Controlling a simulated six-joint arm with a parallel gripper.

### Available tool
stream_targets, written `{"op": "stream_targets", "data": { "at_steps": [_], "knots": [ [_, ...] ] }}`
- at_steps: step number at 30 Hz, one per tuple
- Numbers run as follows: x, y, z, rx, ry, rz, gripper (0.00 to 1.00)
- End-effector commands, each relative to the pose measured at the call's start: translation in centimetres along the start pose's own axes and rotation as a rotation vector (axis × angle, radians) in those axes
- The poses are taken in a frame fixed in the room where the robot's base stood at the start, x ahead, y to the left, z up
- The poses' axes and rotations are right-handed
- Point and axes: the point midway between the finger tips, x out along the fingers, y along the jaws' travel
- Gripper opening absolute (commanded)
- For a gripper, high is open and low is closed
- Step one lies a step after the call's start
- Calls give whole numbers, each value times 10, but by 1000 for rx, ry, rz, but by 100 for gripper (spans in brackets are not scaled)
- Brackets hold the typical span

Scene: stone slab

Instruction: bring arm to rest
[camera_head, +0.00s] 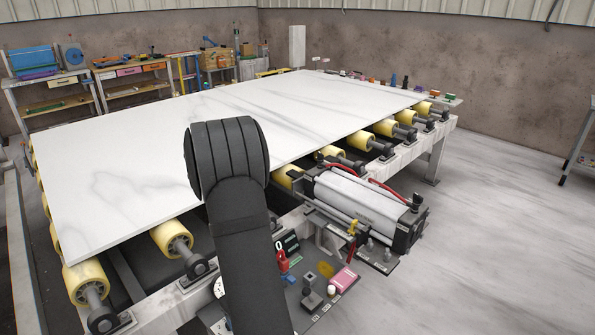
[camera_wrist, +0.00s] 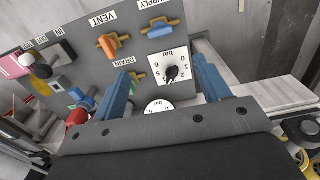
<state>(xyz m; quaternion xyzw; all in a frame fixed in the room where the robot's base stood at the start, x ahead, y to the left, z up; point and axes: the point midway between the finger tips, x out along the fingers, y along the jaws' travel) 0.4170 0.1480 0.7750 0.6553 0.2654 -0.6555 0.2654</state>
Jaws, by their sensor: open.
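My gripper (camera_wrist: 163,80) shows in the wrist view as two blue fingers spread apart, with nothing between them. A second gauge (camera_wrist: 158,106) is partly hidden by the gripper body. I cannot tell whether the fingers touch the panel. In the head view my dark arm rises in front of the slab and hides part of it; the gripper is hidden there.
A white stone slab (camera_head: 150,130) lies on yellow rollers (camera_head: 170,236). A pneumatic cylinder (camera_head: 360,200) and the small panel with a pink box (camera_head: 343,279) stand right of my arm. Workbenches (camera_head: 130,75) line the back wall. The floor at right (camera_head: 490,230) is clear.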

Motion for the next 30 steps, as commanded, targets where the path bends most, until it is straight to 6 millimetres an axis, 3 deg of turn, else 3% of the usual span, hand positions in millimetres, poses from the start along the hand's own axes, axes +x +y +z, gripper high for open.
{"op": "stream_targets", "data": {
  "at_steps": [30],
  "knots": [
    [146,0,1,-1,-3,-1,69]
  ]
}}
